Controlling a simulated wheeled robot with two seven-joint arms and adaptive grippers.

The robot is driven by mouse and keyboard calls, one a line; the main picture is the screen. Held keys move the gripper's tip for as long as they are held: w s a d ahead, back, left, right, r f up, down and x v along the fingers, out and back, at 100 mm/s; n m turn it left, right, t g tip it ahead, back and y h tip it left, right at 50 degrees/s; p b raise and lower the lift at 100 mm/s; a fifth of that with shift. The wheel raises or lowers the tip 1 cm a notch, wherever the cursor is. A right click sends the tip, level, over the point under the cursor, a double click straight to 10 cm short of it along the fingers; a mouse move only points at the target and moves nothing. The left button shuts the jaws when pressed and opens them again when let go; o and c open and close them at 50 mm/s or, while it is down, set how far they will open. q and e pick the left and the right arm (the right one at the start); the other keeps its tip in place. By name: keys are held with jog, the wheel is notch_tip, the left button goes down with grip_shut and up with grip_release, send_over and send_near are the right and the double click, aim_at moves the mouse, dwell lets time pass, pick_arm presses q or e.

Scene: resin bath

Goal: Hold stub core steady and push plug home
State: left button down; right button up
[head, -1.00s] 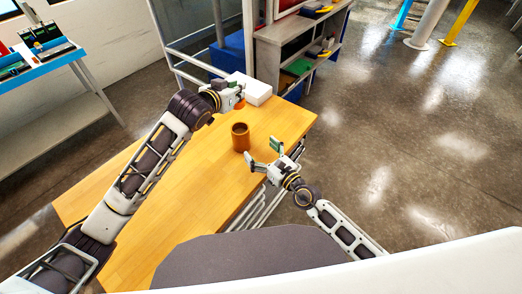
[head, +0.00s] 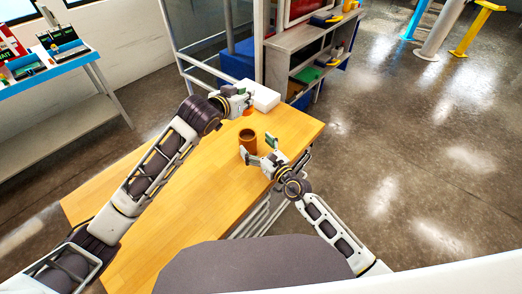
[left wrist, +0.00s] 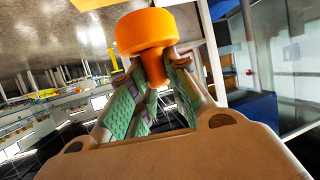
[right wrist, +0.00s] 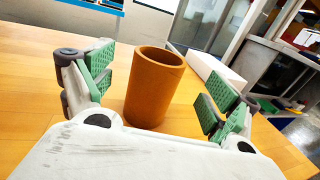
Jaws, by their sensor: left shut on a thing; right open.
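The stub core is a brown open-topped tube (head: 248,142) standing upright on the wooden table. In the right wrist view the core (right wrist: 154,88) stands ahead, in the gap between the spread fingers. My right gripper (head: 262,150) is open around its near side, with no clear contact. My left gripper (head: 243,99) is higher up, beyond the core. It is shut on the stem of the orange plug (left wrist: 158,33), whose wide round head shows in the left wrist view. In the head view only a little orange shows at that gripper.
A white box (head: 263,98) lies at the table's far end, close to my left gripper. The wooden table (head: 180,200) is clear to the left of the core. A grey shelf unit (head: 300,55) stands beyond the table, and a blue-edged bench (head: 50,65) stands at the far left.

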aim_at(247, 136)
jog(key=shift+x, duration=2.6)
jog(key=c, duration=1.2)
jog(key=o, duration=1.1)
jog(key=shift+c, duration=0.4)
jog(key=c, duration=0.8)
